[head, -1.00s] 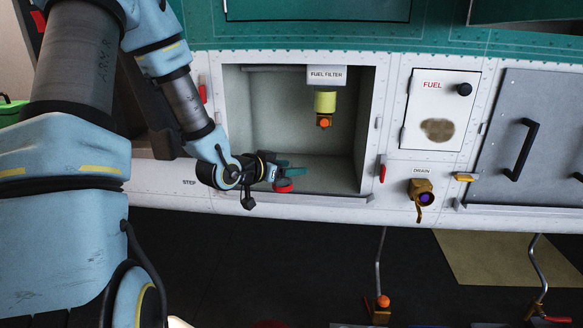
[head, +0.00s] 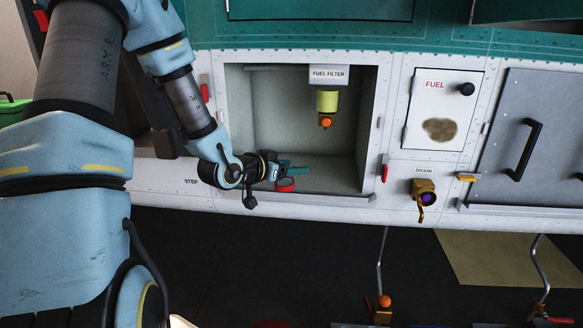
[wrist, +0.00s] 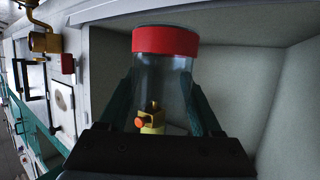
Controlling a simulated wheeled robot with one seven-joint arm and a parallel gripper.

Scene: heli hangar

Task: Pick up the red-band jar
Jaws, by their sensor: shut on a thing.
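The red-band jar (wrist: 164,65) is a clear jar with a wide red band at one end. In the wrist view it sits between the two teal fingers of my gripper (wrist: 160,105), which are shut on it. In the head view my gripper (head: 288,171) is at the lower left of the open bay, with the red band (head: 285,184) showing just below the fingers. The clear part of the jar is hard to make out there. I cannot tell whether the jar touches the bay floor.
The open bay (head: 255,110) has a white frame around it. A fuel panel (head: 437,110) and a brass drain valve (head: 424,192) are to the right. The bay's right side is clear.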

